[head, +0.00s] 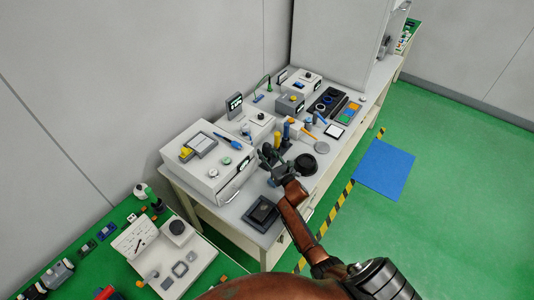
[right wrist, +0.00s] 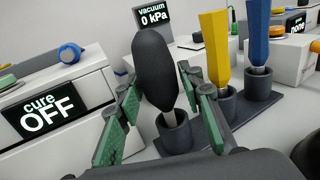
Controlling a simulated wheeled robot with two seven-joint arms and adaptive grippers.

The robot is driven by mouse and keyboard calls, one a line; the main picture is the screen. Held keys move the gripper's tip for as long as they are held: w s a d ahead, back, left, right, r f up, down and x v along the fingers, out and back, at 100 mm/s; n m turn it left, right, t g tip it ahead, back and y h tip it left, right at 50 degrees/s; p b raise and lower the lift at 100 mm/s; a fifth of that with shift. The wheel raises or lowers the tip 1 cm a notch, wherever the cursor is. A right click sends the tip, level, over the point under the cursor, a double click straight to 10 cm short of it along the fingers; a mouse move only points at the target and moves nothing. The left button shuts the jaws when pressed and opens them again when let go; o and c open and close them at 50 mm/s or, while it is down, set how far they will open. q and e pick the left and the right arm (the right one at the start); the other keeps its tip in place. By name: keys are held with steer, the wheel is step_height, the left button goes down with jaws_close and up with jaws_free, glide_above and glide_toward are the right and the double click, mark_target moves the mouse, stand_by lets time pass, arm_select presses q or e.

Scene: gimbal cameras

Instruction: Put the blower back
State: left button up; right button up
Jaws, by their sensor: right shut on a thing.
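The blower (right wrist: 154,70), a black bulb with a pale nozzle, stands almost upright between the fingers of my right gripper (right wrist: 160,88) in the right wrist view. The gripper is shut on the bulb. The nozzle points down, and its lower end is hidden inside or behind the rim of a dark round holder cup (right wrist: 176,137). In the head view my right gripper (head: 268,158) is over the bench in front of the tool holders; the blower is hard to pick out there. My left gripper is not in view.
A yellow tool (right wrist: 217,52) and a blue tool (right wrist: 257,35) stand in neighbouring cups of the holder strip. The white cure box (right wrist: 55,105), reading OFF, is close on the left. A dark tray (head: 262,213) and a black round dish (head: 306,164) lie on the bench.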

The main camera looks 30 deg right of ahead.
steer(key=shift+s+d+f, duration=0.1)
steer(key=shift+f, duration=0.05)
steer(key=o, duration=0.7)
steer(key=shift+c, duration=0.2)
steer(key=o, duration=0.3)
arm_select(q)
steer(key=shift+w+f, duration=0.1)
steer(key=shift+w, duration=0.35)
arm_select(e)
steer(key=shift+o, duration=0.3)
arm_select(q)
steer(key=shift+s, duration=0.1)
